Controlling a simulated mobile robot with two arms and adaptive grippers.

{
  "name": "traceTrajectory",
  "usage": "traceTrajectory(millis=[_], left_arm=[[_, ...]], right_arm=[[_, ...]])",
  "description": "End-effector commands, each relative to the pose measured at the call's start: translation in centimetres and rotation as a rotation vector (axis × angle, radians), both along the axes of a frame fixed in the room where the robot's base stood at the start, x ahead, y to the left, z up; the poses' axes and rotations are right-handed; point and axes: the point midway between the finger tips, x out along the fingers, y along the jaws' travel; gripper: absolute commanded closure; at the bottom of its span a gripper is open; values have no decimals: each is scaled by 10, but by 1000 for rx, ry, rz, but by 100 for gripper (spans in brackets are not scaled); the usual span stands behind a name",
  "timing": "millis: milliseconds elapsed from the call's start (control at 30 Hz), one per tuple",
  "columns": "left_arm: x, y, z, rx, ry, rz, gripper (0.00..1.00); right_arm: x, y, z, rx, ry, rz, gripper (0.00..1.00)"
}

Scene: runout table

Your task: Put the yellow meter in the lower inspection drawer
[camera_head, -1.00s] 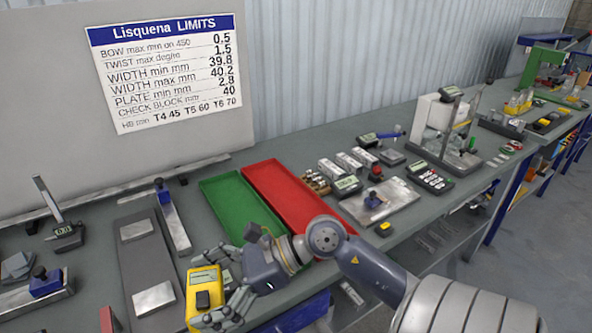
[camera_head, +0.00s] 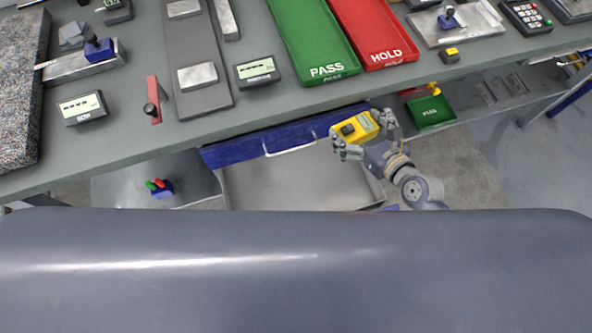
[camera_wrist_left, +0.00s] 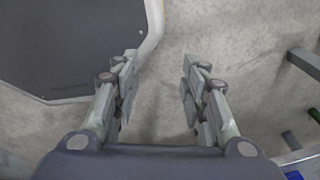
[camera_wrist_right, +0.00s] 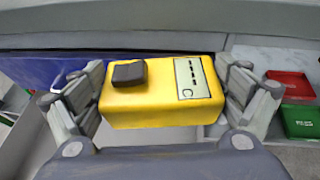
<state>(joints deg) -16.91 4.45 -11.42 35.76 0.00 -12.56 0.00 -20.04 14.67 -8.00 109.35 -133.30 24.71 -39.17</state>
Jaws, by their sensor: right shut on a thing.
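The yellow meter (camera_head: 356,128) has a dark knob and a pale display face; the right wrist view shows it (camera_wrist_right: 160,97) held across between both fingers. My right gripper (camera_head: 366,134) is shut on it, in front of the table's edge, at the right end of the blue drawer front. The blue drawer front (camera_head: 232,151) with a pale handle (camera_head: 290,149) is under the tabletop. Below it the lower drawer (camera_head: 275,185) is pulled out, its grey floor bare where visible; my body hides its near part. My left gripper (camera_wrist_left: 157,95) is open and empty above the floor.
The table (camera_head: 135,135) carries the green PASS tray (camera_head: 315,45), the red HOLD tray (camera_head: 375,35) and several gauges. A small green bin (camera_head: 431,112) sits below the table at right. A blue block with red and green pegs (camera_head: 161,188) lies on a lower surface at left.

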Motion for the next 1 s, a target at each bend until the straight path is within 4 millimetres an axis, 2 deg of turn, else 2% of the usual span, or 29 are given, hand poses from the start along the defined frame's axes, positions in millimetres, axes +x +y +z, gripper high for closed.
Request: traceTrajectory(millis=[33,100,333,400,633,833,933,1000], left_arm=[[-2,1,-2,2,3,0,60],[-4,2,-4,2,6,0,60],[-12,5,-8,7,19,1,60],[-12,5,-10,7,19,0,60],[-11,5,-13,7,17,0,60],[-7,4,-15,5,11,-2,60],[-5,3,-19,4,7,-2,60],[-4,3,-24,3,5,-2,60]], right_arm=[[-4,8,-16,12,4,-28,39],[-8,16,-32,11,1,-53,39],[-26,39,-74,7,4,-106,39],[-36,51,-92,2,5,-119,39],[-58,78,-121,-5,-2,-147,39],[-74,97,-137,-3,-4,-168,39],[-71,102,-143,-3,-6,-173,39],[-61,106,-149,-1,-9,-176,39]])
